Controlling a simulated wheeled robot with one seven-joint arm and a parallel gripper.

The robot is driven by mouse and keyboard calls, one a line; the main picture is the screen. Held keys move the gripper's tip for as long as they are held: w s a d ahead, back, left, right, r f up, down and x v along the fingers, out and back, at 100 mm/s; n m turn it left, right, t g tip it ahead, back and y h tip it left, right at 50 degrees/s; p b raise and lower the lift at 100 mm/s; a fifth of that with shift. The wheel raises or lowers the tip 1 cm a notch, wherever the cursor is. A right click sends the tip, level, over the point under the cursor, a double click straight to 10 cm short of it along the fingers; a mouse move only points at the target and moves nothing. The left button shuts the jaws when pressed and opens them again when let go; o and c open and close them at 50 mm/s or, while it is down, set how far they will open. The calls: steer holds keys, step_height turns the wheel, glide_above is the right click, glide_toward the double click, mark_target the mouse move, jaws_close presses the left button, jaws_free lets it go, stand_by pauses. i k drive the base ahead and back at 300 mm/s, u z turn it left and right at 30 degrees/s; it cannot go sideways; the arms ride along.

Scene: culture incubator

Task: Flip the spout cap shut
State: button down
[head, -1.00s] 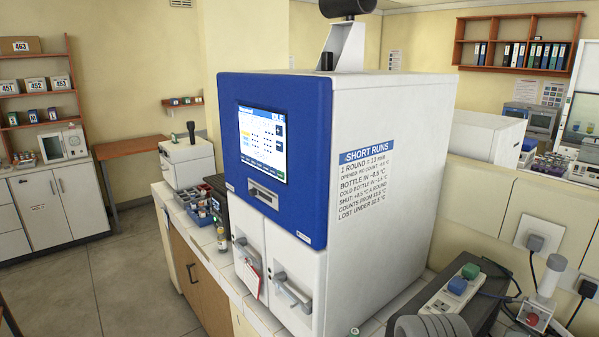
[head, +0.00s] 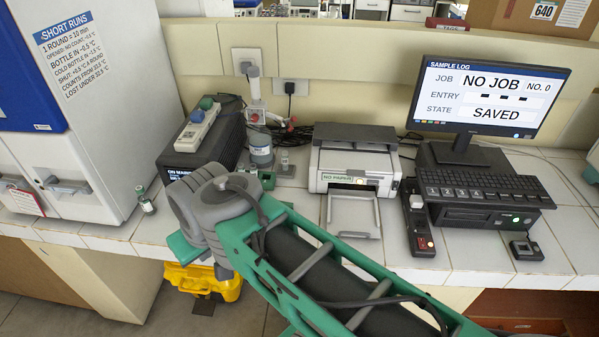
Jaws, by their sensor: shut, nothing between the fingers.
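No spout cap can be made out clearly at this size. A small bottle (head: 146,201) with a dark top and a pale label stands on the tiled bench, just right of the white incubator. A larger grey bottle (head: 261,152) with a label stands farther back, beside the dark box; its top is too small to read as open or shut. My green and grey arm crosses the lower middle of the head view. Its fingers do not show, so their place relative to either bottle is hidden.
The incubator (head: 95,125) stands at the left. A dark box (head: 205,150), a printer (head: 350,170), a monitor (head: 480,95) and a keyboard (head: 480,187) stand along the bench. A yellow container (head: 205,280) is below the bench edge. Bare tiles show beside the small bottle.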

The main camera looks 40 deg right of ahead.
mark_target(293, 119)
steer(key=u, duration=0.05)
steer(key=k, duration=0.25)
steer(key=u, duration=0.85)
steer(key=i, duration=0.6)
steer(key=z, duration=1.95)
steer(key=i, duration=0.5)
steer(key=z, duration=0.1)
